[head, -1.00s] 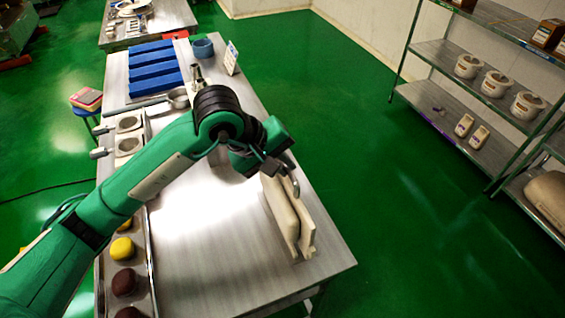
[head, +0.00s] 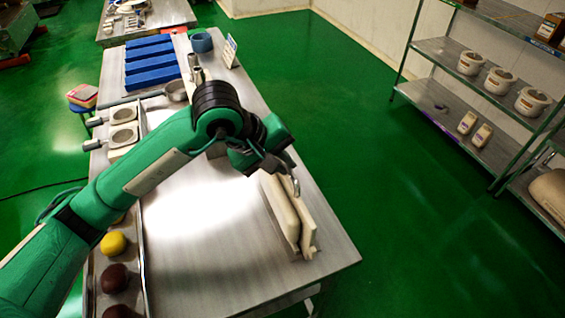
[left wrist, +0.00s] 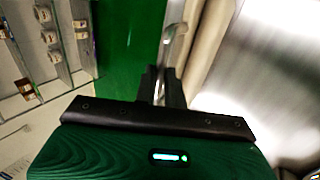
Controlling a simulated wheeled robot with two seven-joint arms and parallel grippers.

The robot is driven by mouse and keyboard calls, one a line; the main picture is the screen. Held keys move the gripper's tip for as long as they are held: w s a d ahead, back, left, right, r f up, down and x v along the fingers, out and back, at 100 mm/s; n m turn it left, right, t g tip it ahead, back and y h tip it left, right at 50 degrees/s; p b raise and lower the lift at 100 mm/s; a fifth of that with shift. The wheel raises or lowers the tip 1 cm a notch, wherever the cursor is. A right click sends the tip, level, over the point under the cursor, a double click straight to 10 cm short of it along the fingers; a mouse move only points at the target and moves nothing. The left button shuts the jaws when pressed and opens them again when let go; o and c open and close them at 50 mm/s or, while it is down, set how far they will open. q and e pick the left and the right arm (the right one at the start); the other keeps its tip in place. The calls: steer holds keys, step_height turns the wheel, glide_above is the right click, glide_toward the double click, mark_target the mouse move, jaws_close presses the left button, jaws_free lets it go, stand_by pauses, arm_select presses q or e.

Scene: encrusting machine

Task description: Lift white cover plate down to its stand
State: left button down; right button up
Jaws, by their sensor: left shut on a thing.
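The white cover plate (head: 303,222) is a cream-white upright slab near the right end of the steel table. A second cream slab (head: 279,212) stands close beside it on the left; I cannot tell whether this one is part of the stand. My left gripper (head: 287,176) is at the top of the slabs, shut on the plate's silver handle (left wrist: 174,42). In the left wrist view, the left gripper's dark fingers (left wrist: 161,84) meet the handle beside a cream slab (left wrist: 207,42). Whether the plate's lower edge touches the table is unclear. My right gripper is not in view.
The steel table (head: 200,255) is bare left of the slabs. A tray (head: 143,270) with yellow and dark brown balls runs along its left edge. Shelves (head: 455,115) stand right.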

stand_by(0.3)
arm_select(q)
steer(key=c, duration=1.4)
jaws_free()
steer(key=shift+o, duration=1.1)
steer(key=shift+f, duration=0.1)
steer(key=p+v, duration=0.1)
steer(key=v, duration=0.6)
steer(key=shift+s+r, duration=0.15)
steer(key=shift+r, duration=0.1)
steer(key=shift+a, duration=0.1)
